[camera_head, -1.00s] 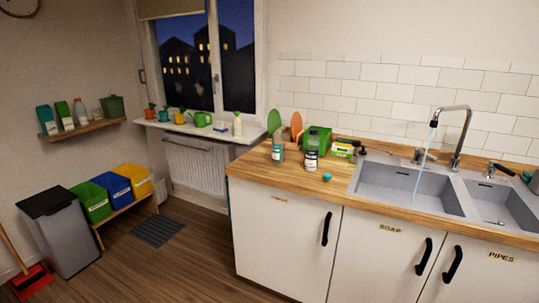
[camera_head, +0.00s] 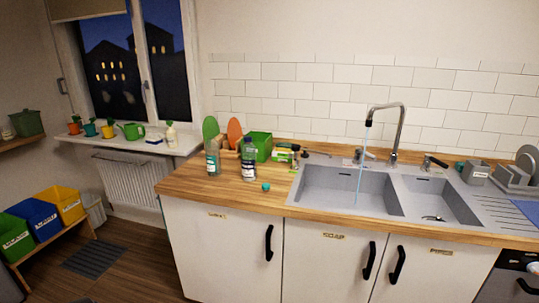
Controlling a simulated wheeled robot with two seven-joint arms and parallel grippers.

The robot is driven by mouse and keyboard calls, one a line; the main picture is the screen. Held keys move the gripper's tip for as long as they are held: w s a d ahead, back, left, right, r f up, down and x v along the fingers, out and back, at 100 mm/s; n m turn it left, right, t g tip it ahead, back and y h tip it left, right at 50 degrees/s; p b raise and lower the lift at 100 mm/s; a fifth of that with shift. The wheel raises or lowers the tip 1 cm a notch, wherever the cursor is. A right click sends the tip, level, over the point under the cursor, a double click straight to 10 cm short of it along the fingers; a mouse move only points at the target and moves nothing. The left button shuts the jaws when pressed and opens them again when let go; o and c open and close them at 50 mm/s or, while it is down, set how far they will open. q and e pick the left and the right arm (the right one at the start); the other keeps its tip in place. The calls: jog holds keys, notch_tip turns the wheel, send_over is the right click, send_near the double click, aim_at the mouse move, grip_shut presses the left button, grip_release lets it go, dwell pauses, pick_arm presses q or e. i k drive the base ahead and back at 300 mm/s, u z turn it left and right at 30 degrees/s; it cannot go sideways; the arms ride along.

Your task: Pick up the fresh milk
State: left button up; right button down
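I see nothing that I can identify as fresh milk in the head view. Two bottles stand upright on the wooden counter (camera_head: 185,186) left of the sink: a greyish bottle with a teal label (camera_head: 212,160) and a clear bottle with a dark cap and a label (camera_head: 248,163). Their labels are too small to read. Neither of my grippers is in view.
A double sink (camera_head: 345,190) has water running from its tap (camera_head: 400,130). A green box (camera_head: 260,144) and a small teal cap (camera_head: 266,186) are on the counter. Shut cabinet doors (camera_head: 235,250) are below. A dish rack (camera_head: 512,178) stands at right. Coloured bins (camera_head: 34,217) are at left.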

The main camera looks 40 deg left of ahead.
aim_at(213, 156)
jog(key=z, duration=0.4)
jog(key=i, duration=0.85)
jog(key=u, duration=0.55)
jog(key=i, duration=0.7)
jog(key=u, duration=0.8)
